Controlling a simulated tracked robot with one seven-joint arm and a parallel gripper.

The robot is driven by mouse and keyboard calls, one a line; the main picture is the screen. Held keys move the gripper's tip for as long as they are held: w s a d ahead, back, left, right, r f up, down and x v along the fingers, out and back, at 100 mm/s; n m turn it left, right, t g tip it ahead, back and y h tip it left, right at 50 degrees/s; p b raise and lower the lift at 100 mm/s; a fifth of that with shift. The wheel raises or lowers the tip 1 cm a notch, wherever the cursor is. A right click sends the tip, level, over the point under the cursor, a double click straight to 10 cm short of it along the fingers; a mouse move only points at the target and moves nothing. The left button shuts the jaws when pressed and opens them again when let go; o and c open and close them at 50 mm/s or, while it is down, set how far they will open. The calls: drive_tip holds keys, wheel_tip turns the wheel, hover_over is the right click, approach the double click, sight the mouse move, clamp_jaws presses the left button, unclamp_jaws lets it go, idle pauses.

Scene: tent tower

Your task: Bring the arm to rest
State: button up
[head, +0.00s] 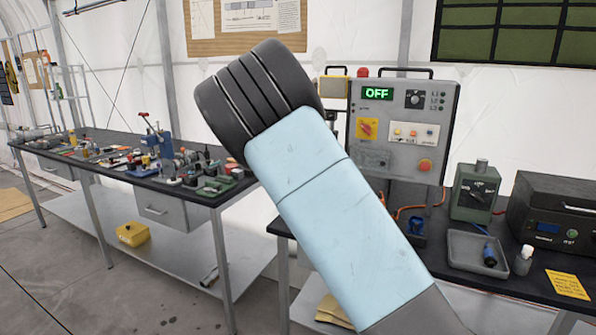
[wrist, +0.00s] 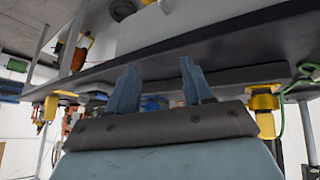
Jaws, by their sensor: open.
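My arm (head: 325,210) rises from the bottom right of the head view to a dark ribbed joint (head: 258,92) near the middle. My gripper is out of sight in the head view. In the wrist view my gripper (wrist: 158,88) shows two blue fingers standing apart with a gap between them. Nothing is visibly held. A long dark edge (wrist: 225,78) runs across the wrist view just beyond the fingertips. I cannot tell whether the fingers touch it.
A cluttered workbench (head: 190,190) stands at left. A control panel showing OFF (head: 405,125) stands behind my arm. The right bench holds a green-grey device (head: 475,190), a grey tray (head: 470,255) and a dark box (head: 555,215). Bare floor (head: 75,265) shows at lower left.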

drive_tip(key=s+d+r+n+y, duration=0.2)
drive_tip(key=s+r+n, duration=0.1)
drive_tip(key=s+r, duration=0.5)
drive_tip(key=s+d+r+n+t+y, duration=0.1)
drive_tip(key=s+d+r+n+y, duration=0.1)
drive_tip(key=s+r, duration=0.7)
drive_tip(key=s+d+r+n+t+y, duration=0.1)
drive_tip(key=s+r+n, duration=0.3)
drive_tip(key=s, duration=1.2)
wheel_tip(320, 180, up, 5)
drive_tip(key=shift+s+d+f+y, duration=0.1)
drive_tip(key=shift+s+d+y, duration=0.05)
drive_tip(key=shift+d+y, duration=0.4)
drive_tip(key=shift+c, duration=0.3)
